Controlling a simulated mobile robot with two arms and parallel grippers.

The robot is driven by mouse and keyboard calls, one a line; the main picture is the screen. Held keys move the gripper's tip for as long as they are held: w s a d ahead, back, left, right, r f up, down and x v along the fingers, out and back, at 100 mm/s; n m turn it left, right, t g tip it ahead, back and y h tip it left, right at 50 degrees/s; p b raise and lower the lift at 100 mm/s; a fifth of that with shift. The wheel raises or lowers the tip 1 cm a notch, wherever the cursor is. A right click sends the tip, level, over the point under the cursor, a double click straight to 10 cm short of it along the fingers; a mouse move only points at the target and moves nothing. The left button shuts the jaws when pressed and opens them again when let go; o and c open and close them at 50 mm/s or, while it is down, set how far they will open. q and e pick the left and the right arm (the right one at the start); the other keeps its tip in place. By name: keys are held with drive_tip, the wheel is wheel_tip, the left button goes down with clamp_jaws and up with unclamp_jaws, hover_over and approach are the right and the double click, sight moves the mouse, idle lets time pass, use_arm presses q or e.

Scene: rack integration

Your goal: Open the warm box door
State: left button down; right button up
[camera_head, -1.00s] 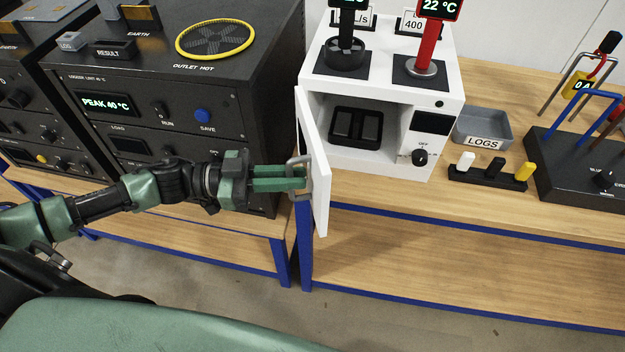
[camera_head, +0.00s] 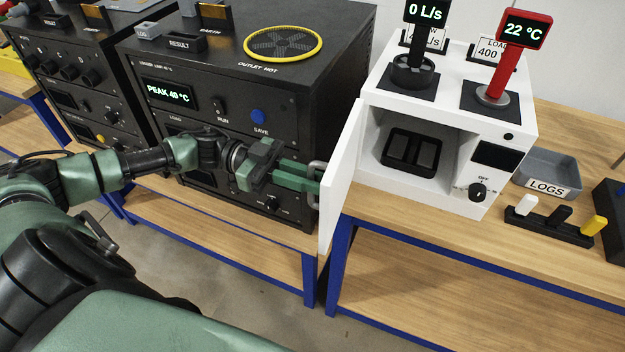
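The warm box (camera_head: 455,115) is a white box on the right bench, with its front cavity exposed. Its white door (camera_head: 341,185) stands wide open, swung out to the left of the opening. A grey handle (camera_head: 317,168) is on the door's outer face, partly hidden by the fingers. My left gripper (camera_head: 312,178) reaches in from the left, with its green fingers closed around the handle, close to the door. Inside the cavity is a black twin-slot block (camera_head: 411,153). My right gripper is not in view.
Dark equipment cabinets (camera_head: 250,90) stand behind and left of my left arm. A grey LOGS tray (camera_head: 548,172) and a black rack of coloured pegs (camera_head: 550,222) sit right of the box. The wooden bench (camera_head: 420,215) has a blue edge and bare surface in front.

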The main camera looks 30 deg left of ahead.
use_arm(q)
drive_tip(key=shift+f, duration=0.1)
drive_tip(key=c, duration=1.5)
unclamp_jaws()
drive_tip(key=shift+a, duration=0.15)
drive_tip(key=a+b, duration=0.1)
drive_tip(key=a, duration=0.4)
drive_tip(key=s+a+b, duration=0.1)
drive_tip(key=a, duration=0.1)
drive_tip(key=shift+a+b, duration=0.3)
